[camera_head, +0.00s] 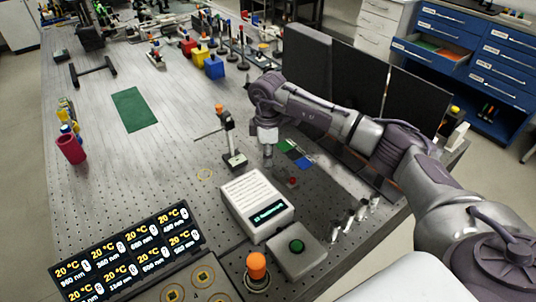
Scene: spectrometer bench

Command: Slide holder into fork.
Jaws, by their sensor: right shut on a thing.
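My right gripper (267,158) points down over the bench, just right of a post with an orange top (228,137) and a thin rod sticking out to its left. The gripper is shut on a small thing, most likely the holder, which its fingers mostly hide. I cannot make out the fork clearly at this size. A small dark piece with a red spot (292,181) sits on the bench to the right, below the gripper. My left gripper is not in view.
A white box with a lit display (257,204) and a box with a green button (297,245) stand in front. Dark panels (305,58) rise behind my right arm. A temperature display (130,255) is at the lower left. The bench around the green mat (134,109) is mostly clear.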

